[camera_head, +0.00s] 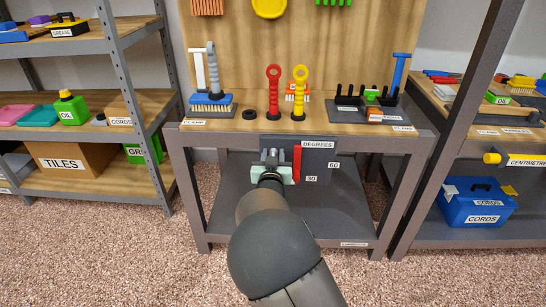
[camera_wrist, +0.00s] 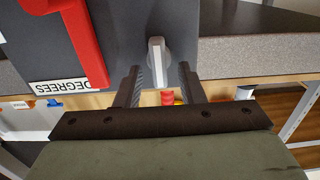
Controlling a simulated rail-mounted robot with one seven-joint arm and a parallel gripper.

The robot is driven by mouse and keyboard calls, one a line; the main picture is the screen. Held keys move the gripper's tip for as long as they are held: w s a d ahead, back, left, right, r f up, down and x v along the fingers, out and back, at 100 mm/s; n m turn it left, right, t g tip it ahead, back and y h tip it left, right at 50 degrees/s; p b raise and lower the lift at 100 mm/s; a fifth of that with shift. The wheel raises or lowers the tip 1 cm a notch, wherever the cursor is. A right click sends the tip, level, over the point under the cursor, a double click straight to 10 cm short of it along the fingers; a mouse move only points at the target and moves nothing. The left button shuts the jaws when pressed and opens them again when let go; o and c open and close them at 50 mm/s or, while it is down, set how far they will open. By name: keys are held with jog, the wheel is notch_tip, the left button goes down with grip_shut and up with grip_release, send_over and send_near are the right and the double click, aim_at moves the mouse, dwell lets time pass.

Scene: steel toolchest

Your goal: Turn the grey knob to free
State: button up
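The grey knob (camera_wrist: 157,62) sits on a dark grey panel (camera_wrist: 125,25) at the front of the workbench. In the wrist view its bar stands close to upright in the picture. My gripper (camera_wrist: 160,70) is open, with one finger on each side of the knob's near end and a visible gap on both sides. In the head view my gripper (camera_head: 272,156) is at the panel under the bench top and mostly hides the knob. No label reading "free" can be made out.
A red lever (camera_wrist: 84,45) is close beside the knob, near a "DEGREES" label (camera_head: 318,145) and 60 and 30 marks. The bench top (camera_head: 350,126) above holds brushes, red and yellow tools and a dark rack. Shelves stand at both sides.

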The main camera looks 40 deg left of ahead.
grip_shut()
jog(key=shift+n, duration=0.4)
jog(key=n, duration=0.1)
jog(key=n+p, duration=0.1)
jog(key=n, duration=0.1)
jog(key=shift+s+a, duration=0.1)
jog(key=shift+a, duration=0.1)
jog(key=n+p, duration=0.1)
jog(key=n, duration=0.2)
jog(key=n+p, duration=0.1)
jog(key=n, duration=0.3)
jog(key=f+n, duration=0.1)
jog(key=n, duration=0.2)
jog(key=shift+s+a+n+p, duration=0.25)
jog(key=shift+a+n+p, duration=0.1)
jog(key=shift+n+p, duration=0.05)
jog(key=shift+f+n, duration=0.15)
jog(key=shift+n, duration=1.45)
